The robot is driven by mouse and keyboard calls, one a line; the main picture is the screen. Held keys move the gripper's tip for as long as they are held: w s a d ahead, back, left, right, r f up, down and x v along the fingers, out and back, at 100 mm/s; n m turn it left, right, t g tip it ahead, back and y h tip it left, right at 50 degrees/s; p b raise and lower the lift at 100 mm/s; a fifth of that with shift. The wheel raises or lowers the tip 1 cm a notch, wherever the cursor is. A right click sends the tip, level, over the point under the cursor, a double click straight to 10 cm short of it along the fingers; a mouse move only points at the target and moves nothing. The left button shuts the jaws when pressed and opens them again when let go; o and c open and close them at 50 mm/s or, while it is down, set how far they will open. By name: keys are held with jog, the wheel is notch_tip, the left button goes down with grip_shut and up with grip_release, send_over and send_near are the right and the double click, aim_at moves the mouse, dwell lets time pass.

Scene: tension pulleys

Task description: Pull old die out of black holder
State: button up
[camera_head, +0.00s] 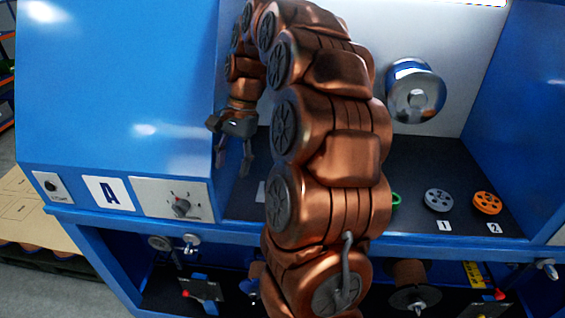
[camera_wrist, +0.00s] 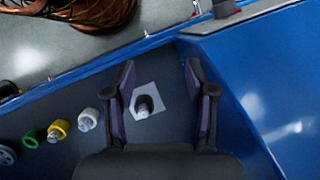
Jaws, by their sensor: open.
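In the wrist view a small black piece (camera_wrist: 145,102) with a pale metallic end stands on a white square label (camera_wrist: 155,92) on the dark shelf. It looks like the black holder; I cannot tell the old die apart from it. My gripper (camera_wrist: 164,82) is open and empty, with one finger on each side of the piece in the picture. The fingers appear to be above it, with no contact visible.
Green (camera_wrist: 33,138), yellow (camera_wrist: 60,129) and pale (camera_wrist: 87,120) round pieces stand in a row. Pulleys marked 1 (camera_head: 438,200) and 2 (camera_head: 487,203) lie on the right. A blue side panel (camera_wrist: 265,85) is close beside my gripper. A metal spool (camera_head: 415,92) sticks out behind.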

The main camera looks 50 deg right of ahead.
jog(key=d+f+m+t+b, duration=0.1)
jog(key=d+f+m+b, duration=0.2)
jog(key=d, duration=0.5)
jog(key=d+f+m+b, duration=0.1)
jog(key=d+f+m, duration=0.3)
jog(key=d, duration=0.5)
jog(key=shift+a+p+x, duration=0.15)
jog(key=shift+p+x, duration=0.3)
jog(key=shift+x, duration=1.4)
jog(key=shift+a+p+x, duration=0.15)
jog(key=shift+p+x, duration=0.25)
jog(key=shift+x, duration=1.45)
jog(key=shift+s+r, duration=0.1)
jog(key=shift+c, duration=0.4)
grip_shut()
